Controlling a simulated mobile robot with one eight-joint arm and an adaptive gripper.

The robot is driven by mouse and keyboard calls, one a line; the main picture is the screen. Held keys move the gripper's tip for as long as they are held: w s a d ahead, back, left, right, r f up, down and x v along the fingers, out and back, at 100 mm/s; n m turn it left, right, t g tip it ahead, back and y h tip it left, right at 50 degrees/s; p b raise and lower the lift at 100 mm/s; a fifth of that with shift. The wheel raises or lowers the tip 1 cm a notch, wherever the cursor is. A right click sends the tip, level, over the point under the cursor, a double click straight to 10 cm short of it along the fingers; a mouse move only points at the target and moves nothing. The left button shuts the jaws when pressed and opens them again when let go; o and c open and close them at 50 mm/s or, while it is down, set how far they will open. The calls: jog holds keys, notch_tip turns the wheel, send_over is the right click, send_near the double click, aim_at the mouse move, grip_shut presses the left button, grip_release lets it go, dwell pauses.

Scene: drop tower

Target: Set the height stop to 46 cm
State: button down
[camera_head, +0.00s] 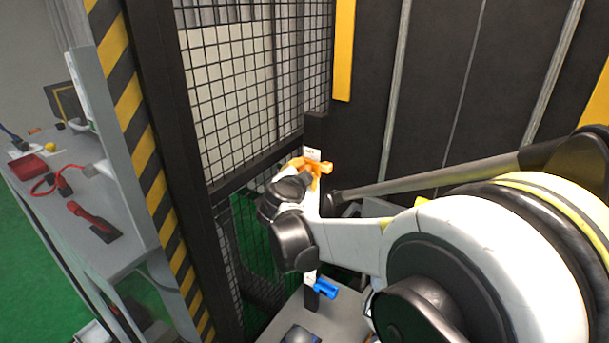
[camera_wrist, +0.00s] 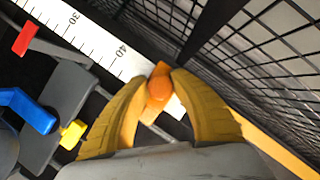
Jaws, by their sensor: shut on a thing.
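The height stop (camera_wrist: 158,83) is an orange piece on a white scale (camera_wrist: 95,42) with black marks; 30 and 40 can be read. In the wrist view the stop sits beyond the 40 mark, and its exact reading is hidden by the stop and fingers. My gripper (camera_wrist: 157,88) has its two yellow fingers shut on the stop's orange knob, one on each side. In the head view, orange parts (camera_head: 320,167) show at the upper part of the upright scale (camera_head: 312,155); my wrist covers much of the scale below.
A blue handle (camera_head: 325,288) is near the bottom of the scale; it also shows in the wrist view (camera_wrist: 28,110). A red piece (camera_wrist: 25,38) and a yellow piece (camera_wrist: 72,134) are nearby. A mesh guard (camera_head: 235,90) stands close on the left. A bench (camera_head: 100,235) is farther left.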

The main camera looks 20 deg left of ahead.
jog(key=c, duration=1.4)
grip_release()
jog(key=shift+o, duration=0.2)
jog(key=v, duration=1.2)
